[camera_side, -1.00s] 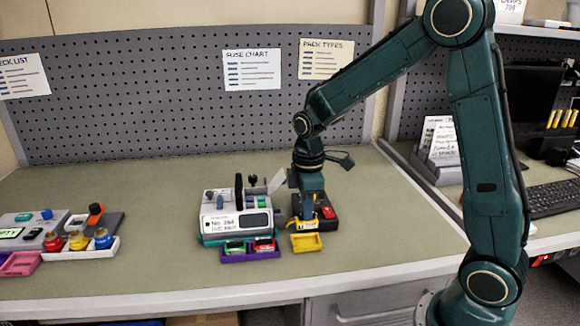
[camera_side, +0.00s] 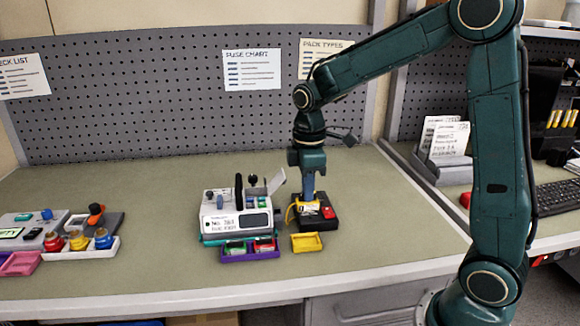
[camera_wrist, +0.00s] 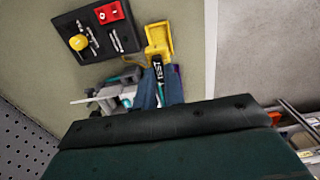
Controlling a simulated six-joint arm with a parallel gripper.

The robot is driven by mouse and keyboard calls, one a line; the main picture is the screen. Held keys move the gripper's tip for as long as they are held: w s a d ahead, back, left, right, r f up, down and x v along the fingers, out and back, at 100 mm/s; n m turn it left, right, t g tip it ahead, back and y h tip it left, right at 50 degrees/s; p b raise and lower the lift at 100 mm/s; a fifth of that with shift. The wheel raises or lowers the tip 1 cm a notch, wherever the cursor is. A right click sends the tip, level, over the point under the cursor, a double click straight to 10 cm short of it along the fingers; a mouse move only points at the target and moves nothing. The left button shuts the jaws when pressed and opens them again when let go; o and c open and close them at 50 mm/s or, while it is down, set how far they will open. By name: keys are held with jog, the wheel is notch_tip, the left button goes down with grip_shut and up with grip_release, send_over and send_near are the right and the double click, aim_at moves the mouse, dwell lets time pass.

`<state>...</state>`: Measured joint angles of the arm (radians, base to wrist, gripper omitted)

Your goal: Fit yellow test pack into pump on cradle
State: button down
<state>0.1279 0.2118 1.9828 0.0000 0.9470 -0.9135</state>
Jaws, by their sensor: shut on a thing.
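My gripper (camera_side: 308,200) points down, shut on the yellow test pack (camera_side: 298,206), which has a pale label. The pack hangs above and behind the yellow tray, right of the pump.
The yellow tray (camera_side: 306,243) looks empty. A purple tray (camera_side: 236,256) holding green and red packs stands before the pump. Another grey device (camera_side: 30,222) and coloured knobs are far left. The front bench is clear.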

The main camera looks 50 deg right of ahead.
notch_tip(320, 180, up, 4)
jog(key=shift+r, duration=0.1)
jog(key=shift+w+r, duration=0.2)
jog(key=shift+w, duration=0.05)
jog(key=shift+w+d, duration=1.15)
jog(key=shift+w, duration=7.6)
jog(key=shift+f, duration=2.6)
jog(key=shift+f, duration=0.15)
jog(key=shift+f, duration=2.45)
jog(key=shift+f, duration=1.1)
